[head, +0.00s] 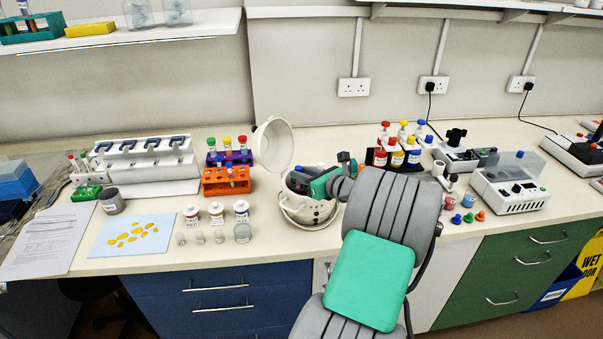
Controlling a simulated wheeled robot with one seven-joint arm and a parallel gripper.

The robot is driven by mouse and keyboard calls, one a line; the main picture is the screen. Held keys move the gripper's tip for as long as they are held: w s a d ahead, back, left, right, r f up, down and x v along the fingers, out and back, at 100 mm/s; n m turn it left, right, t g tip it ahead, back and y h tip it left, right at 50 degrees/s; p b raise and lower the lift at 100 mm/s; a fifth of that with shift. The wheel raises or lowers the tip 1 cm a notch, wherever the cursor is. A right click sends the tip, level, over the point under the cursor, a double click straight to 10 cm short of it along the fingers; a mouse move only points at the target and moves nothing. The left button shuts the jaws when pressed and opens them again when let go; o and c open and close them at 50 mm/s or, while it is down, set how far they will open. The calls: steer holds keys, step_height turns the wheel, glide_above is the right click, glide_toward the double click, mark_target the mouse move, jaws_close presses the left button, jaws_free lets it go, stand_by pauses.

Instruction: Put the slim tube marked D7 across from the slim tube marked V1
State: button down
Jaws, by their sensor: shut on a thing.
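A round white centrifuge (313,209) stands at the middle of the bench with its lid (275,146) swung open to the back left. My gripper (301,181) is over its open bowl, pointing down into it. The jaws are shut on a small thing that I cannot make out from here. The rotor and any tubes in it are hidden by my gripper and the bowl wall. An orange rack (226,188) and a purple rack (214,160) with several capped tubes stand left of the centrifuge. No D7 or V1 mark is readable.
The open lid stands close to the left of my gripper. Labelled bottles (241,211) stand in front of the racks. Capped bottles in a dark holder (399,167) and small coloured caps (468,217) are to the right. Bench front near the centrifuge is narrow but clear.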

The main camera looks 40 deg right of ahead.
steer(key=shift+f, duration=1)
steer(key=c, duration=1.2)
jaws_free()
steer(key=shift+c, duration=0.2)
steer(key=b+v, duration=0.1)
steer(key=v, duration=0.6)
steer(key=shift+s+b, duration=0.3)
steer(key=shift+s, duration=0.05)
steer(key=shift+a+r, duration=0.1)
